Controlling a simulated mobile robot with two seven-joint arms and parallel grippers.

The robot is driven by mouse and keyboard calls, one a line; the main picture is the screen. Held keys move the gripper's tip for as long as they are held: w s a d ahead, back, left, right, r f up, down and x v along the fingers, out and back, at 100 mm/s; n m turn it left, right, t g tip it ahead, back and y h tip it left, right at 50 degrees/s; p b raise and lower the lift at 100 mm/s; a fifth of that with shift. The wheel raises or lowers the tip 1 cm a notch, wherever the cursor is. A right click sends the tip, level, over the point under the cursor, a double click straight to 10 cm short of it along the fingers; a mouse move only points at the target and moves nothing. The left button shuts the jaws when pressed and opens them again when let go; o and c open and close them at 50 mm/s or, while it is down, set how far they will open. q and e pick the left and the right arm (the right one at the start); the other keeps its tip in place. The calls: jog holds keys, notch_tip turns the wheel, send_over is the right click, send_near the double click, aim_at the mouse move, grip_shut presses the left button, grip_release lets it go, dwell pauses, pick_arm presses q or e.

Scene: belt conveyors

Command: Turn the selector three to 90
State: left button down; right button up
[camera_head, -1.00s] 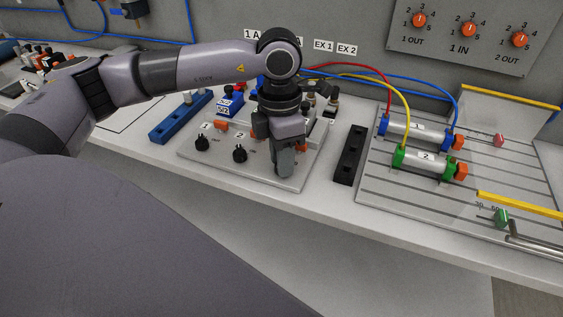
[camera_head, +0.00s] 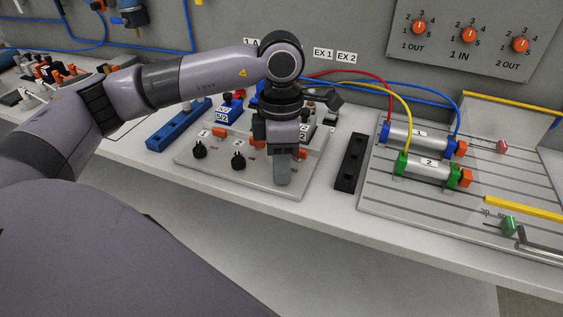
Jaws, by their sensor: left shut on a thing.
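A grey selector plate (camera_head: 215,171) lies on the bench with black selector knobs on its front part. Selector one (camera_head: 199,150) and selector two (camera_head: 238,161) stand in the open, left of my gripper. My left gripper (camera_head: 282,180) points down over the place to the right of selector two. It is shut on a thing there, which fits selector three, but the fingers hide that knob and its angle. My right gripper is not in view.
A black block (camera_head: 350,163) stands just right of the plate. A slotted board (camera_head: 400,205) with a blue cylinder (camera_head: 418,135), a green cylinder (camera_head: 428,167) and hoses lies further right. A blue bar (camera_head: 178,124) lies to the left. A wall panel (camera_head: 450,50) holds orange dials.

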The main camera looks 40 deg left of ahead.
pick_arm(q)
jog(key=c, duration=0.8)
grip_release()
jog(key=shift+c, duration=0.2)
jog(key=shift+w+a+r, duration=0.1)
jog(key=shift+r, duration=1.7)
jog(key=shift+w+a+r, duration=0.1)
jog(key=shift+r, duration=1.7)
jog(key=shift+s, duration=0.1)
